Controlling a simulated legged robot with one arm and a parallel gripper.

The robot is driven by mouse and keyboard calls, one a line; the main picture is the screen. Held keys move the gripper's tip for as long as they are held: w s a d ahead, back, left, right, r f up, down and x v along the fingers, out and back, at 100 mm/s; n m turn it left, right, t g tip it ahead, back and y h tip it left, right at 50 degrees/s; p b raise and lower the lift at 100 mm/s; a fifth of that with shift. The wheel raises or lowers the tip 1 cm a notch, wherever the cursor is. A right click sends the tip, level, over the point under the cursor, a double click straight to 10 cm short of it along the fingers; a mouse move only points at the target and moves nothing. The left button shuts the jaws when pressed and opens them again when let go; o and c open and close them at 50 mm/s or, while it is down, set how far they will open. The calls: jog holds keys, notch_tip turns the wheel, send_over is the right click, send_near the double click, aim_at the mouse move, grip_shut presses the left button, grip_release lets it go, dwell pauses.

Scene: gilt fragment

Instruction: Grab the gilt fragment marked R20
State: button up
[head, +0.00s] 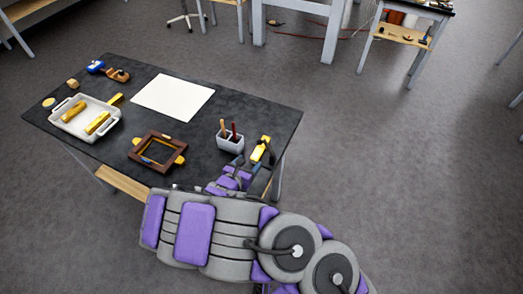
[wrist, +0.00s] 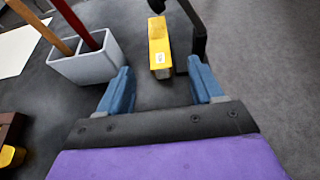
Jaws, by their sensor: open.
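A gilt bar (head: 260,149) lies near the right edge of the dark table. In the wrist view this gilt bar (wrist: 160,44) shows a small white label on its near end; the mark on it is too small to read. My gripper (wrist: 160,68) is open, its two blue fingers apart with nothing between them. The bar is just beyond the fingertips, nearer the right finger. In the head view my gripper (head: 236,173) is over the table's front right part, partly hidden by my arm. Other gilt pieces lie in the white tray (head: 67,125), with one at its edge (head: 116,99).
A black upright piece (wrist: 197,38) stands close to the right of the bar. A pale holder (wrist: 87,66) with tool handles stands to the left.

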jog(key=b, duration=0.1)
send_near(260, 148)
jog(key=x, duration=0.4)
jog(key=shift+a+f, duration=0.1)
jog(key=shift+f, duration=0.15)
jog(key=x, duration=0.2)
jog(key=b+x, duration=0.1)
jog(key=x, duration=0.1)
jog(key=shift+d, duration=0.3)
jog(key=shift+w+d+f, duration=0.1)
jog(key=shift+w, duration=0.55)
jog(key=shift+c, duration=0.3)
jog(key=c, duration=1)
